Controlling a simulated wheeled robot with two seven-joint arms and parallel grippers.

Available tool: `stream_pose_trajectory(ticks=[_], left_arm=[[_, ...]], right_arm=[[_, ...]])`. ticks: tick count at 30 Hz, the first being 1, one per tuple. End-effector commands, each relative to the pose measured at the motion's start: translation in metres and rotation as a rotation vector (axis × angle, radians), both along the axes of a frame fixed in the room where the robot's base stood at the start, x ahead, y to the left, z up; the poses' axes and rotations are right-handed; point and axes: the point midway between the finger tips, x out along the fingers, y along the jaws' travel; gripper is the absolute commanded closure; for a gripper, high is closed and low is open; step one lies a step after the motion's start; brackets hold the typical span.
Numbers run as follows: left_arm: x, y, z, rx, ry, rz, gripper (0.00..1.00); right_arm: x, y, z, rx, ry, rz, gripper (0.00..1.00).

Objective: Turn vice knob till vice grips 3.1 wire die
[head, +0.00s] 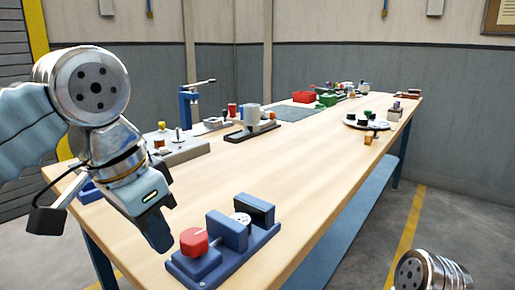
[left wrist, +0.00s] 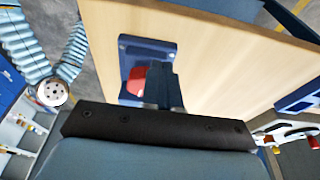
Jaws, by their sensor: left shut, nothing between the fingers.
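The blue vice (head: 227,232) stands at the near edge of the wooden table. Its red knob (head: 194,242) is on the left end, on a thin light rod. A pale round die (head: 242,218) sits between the two jaw blocks; whether both touch it I cannot tell. My left gripper (head: 157,232) is shut and empty, fingers pointing down, just left of the knob and apparently apart from it. In the left wrist view the shut fingers (left wrist: 163,85) partly cover the vice (left wrist: 150,50) and the red knob (left wrist: 137,80). My right gripper is out of view.
A grey fixture board (head: 185,152), a dark-based stand (head: 252,132) and a blue press (head: 190,103) stand farther back. A round white tray (head: 366,123) is at the far right. The table right of the vice is clear.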

Motion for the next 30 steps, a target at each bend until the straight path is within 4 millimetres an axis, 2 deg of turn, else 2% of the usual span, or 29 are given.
stream_pose_trajectory(ticks=[13,25,30], left_arm=[[0.000,0.000,0.053,0.001,0.001,-0.001,1.00],[0.000,0.001,0.057,0.003,0.004,-0.015,1.00],[-0.005,0.008,0.061,0.007,0.011,-0.213,1.00]], right_arm=[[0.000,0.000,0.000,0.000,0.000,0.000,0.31],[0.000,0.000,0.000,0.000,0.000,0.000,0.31],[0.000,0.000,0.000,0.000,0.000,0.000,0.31]])
